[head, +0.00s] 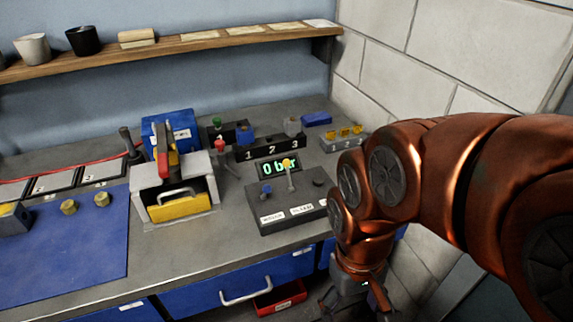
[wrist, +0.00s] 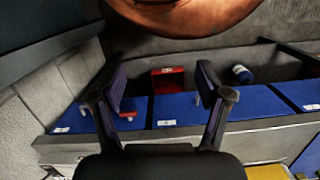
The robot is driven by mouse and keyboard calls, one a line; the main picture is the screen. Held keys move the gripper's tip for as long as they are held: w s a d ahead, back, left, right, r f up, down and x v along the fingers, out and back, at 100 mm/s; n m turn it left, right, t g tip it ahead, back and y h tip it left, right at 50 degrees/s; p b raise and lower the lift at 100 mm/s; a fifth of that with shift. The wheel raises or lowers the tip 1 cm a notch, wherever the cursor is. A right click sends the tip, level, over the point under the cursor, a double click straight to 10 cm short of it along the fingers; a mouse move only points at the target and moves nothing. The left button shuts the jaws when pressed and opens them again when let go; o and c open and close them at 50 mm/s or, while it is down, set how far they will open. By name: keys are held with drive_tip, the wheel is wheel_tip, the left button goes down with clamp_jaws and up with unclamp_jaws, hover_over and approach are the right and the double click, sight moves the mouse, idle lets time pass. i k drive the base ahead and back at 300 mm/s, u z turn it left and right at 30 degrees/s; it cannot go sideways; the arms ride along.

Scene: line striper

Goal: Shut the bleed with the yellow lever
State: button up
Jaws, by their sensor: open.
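The yellow lever (head: 287,163) is a thin grey stem with a yellow knob. My gripper (head: 352,298) hangs low at the front of the bench, to the right of and below the box, partly cut off by the frame edge. In the wrist view my gripper (wrist: 162,75) is open with nothing between its fingers. The lever is not recognisable there.
A blue knob (head: 266,190) and a dark knob (head: 318,182) flank the lever. A red-handled lever (head: 220,145) stands behind the box. A grey frame with a yellow block (head: 180,206) is to the left. Blue drawers (head: 235,287) and an open red bin (head: 279,299) are below.

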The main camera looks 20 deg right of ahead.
sight(285, 163)
drive_tip(key=z, duration=0.5)
drive_tip(key=k, duration=1.15)
drive_tip(key=u, duration=0.4)
drive_tip(key=i, duration=0.65)
drive_tip(key=u, duration=0.55)
drive_tip(key=i, duration=0.6)
drive_tip(key=z, duration=0.15)
